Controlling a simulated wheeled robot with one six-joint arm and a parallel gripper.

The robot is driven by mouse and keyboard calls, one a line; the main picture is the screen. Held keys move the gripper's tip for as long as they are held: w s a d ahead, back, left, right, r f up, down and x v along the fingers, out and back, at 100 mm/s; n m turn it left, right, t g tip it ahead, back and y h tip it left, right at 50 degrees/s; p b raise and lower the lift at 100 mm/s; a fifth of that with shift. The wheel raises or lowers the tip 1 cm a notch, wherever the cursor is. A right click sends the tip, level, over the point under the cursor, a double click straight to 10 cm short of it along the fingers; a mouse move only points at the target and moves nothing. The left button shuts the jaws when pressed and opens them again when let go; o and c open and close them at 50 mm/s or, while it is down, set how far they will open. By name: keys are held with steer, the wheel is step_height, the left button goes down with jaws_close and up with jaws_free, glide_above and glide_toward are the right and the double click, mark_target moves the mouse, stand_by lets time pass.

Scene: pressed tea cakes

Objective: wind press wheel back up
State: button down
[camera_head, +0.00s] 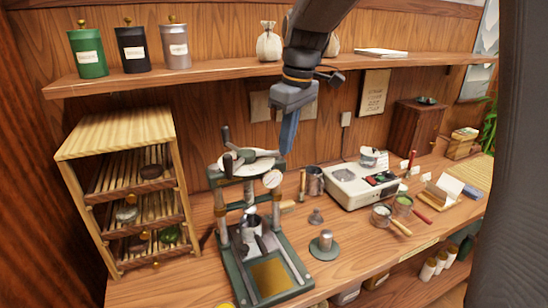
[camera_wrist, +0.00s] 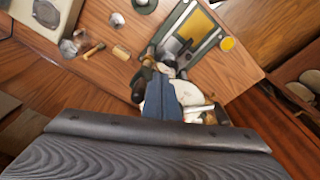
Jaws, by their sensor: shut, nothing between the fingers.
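The press (camera_head: 255,225) stands on the bench left of centre, with a dark green frame and base. Its wheel (camera_head: 250,160) is at the top, with a pale disc, dark spokes and upright handles. A round gauge (camera_head: 272,179) sits on its right side. My gripper (camera_head: 289,140) is shut and empty, pointing down just above and to the right of the wheel. In the wrist view, my shut blue fingers (camera_wrist: 165,98) cover part of the wheel (camera_wrist: 155,92). I cannot tell whether they touch it. The press base (camera_wrist: 200,35) shows beyond.
A wooden drying rack (camera_head: 125,190) stands close on the left. A white scale (camera_head: 362,182), a metal cup (camera_head: 314,181) and small tools lie on the right. A shelf (camera_head: 220,75) with canisters runs above the bench. The bench front right of the press is partly clear.

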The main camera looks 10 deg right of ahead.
step_height(320, 180, up, 8)
steer(key=p, duration=0.4)
steer(key=shift+f, duration=0.25)
steer(key=shift+s, duration=0.15)
